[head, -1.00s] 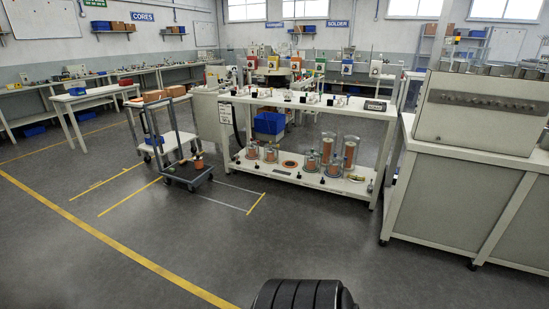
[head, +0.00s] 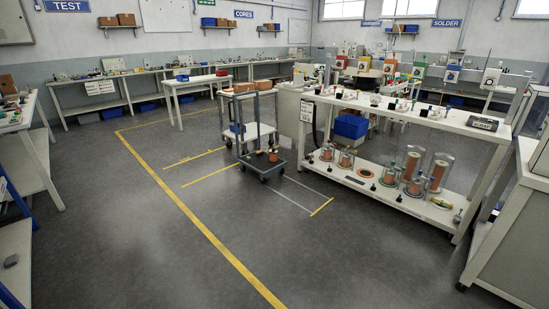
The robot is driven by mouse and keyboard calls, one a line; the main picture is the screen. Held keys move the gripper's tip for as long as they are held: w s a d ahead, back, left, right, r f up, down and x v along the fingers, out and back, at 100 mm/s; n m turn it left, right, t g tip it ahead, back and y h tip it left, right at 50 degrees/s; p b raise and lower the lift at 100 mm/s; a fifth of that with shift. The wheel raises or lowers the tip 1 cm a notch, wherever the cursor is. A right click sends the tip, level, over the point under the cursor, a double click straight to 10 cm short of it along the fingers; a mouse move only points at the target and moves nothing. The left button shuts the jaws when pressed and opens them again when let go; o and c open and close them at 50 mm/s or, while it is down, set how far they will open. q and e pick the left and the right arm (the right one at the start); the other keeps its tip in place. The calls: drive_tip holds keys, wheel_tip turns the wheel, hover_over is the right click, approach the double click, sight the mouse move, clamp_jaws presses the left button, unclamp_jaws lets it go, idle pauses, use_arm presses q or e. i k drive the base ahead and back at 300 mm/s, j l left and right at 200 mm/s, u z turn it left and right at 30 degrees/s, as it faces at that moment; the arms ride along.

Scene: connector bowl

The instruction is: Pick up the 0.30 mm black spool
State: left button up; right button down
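Several copper-coloured spools in clear covers stand on the lower shelf of the long white bench at the right of the head view, such as one spool (head: 414,187). A small spool (head: 273,157) sits on the low grey cart. I cannot make out a black spool or any 0.30 mm label at this distance. Neither of my grippers shows in the view.
The grey cart (head: 262,168) stands left of the white bench (head: 400,119). A blue bin (head: 351,127) is behind the bench. A grey cabinet (head: 507,235) closes the right side. The dark floor (head: 130,230) with yellow lines is clear ahead and left.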

sight(273, 153)
drive_tip(key=i, duration=2.05)
drive_tip(key=i+j, duration=0.1)
drive_tip(key=i, duration=1.9)
drive_tip(key=i+j+z, duration=0.15)
drive_tip(key=i+z, duration=0.3)
drive_tip(key=i, duration=0.2)
drive_tip(key=i+j+z, duration=0.45)
drive_tip(key=i, duration=0.2)
drive_tip(key=i+j+z, duration=0.45)
drive_tip(key=i, duration=0.15)
